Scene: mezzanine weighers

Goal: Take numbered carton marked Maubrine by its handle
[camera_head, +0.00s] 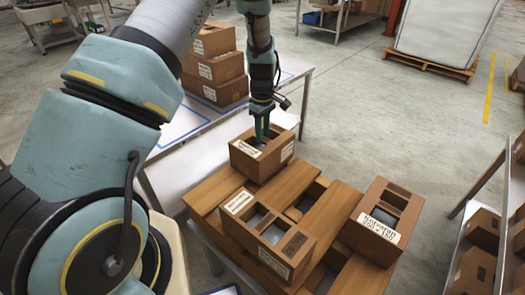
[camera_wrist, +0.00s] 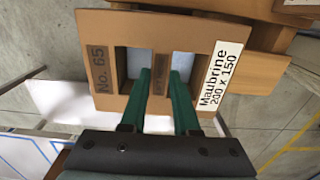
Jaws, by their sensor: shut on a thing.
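The Maubrine carton (camera_head: 264,155) is a brown box with an open top, at the far end of the wooden pallet in the head view. In the wrist view the carton (camera_wrist: 118,30) shows a white label reading "Maubrine 200 x 150" and a brown patch reading "No. 65". A bar runs between its two top openings. My gripper (camera_head: 262,138) reaches down into the carton's top. In the wrist view my gripper (camera_wrist: 160,75) has its green fingers on either side of the bar, shut on it. The fingertips are partly hidden at the bar.
Two more labelled cartons, one in front (camera_head: 262,228) and one at right (camera_head: 385,212), sit on the slatted wooden pallet (camera_head: 215,190). Stacked cartons (camera_head: 213,70) stand on the white table (camera_head: 180,155) behind. A shelf with cartons (camera_head: 478,255) is at right. Open floor lies beyond.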

